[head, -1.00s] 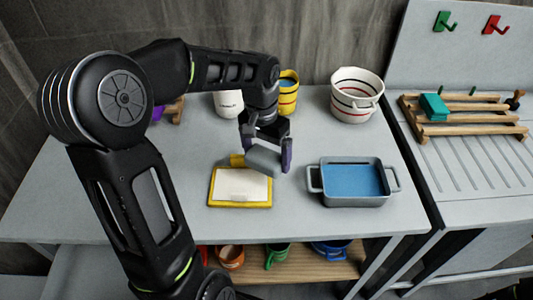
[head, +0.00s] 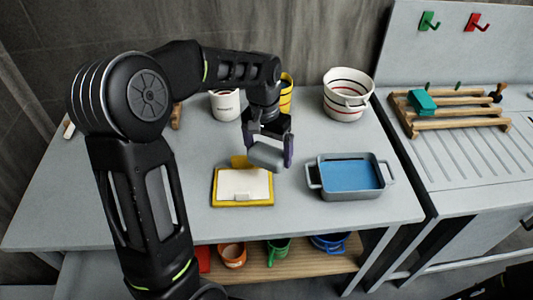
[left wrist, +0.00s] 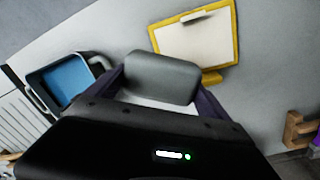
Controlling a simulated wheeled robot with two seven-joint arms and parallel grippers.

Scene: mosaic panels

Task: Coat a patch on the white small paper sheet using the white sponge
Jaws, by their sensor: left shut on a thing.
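The white paper sheet (head: 240,181) lies on a yellow-edged board (head: 217,200) with a yellow tab at its far side. In the left wrist view the sheet (left wrist: 195,45) is at the top, with a small pale strip at its far edge. My left gripper (head: 269,146) is shut on a grey block with a whitish part, which I take for the sponge (head: 266,156). In the left wrist view the sponge (left wrist: 160,78) sits between the two fingers. It is above and behind the sheet's right side, apparently clear of it. My right gripper is not in view.
A grey two-handled tray (head: 351,193) with a blue surface inside stands right of the board. A striped white pot (head: 347,97), a white mug (head: 226,104) and a yellow cup (head: 286,100) stand behind. A wooden rack (head: 455,120) is at right. Table between board and tray is clear.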

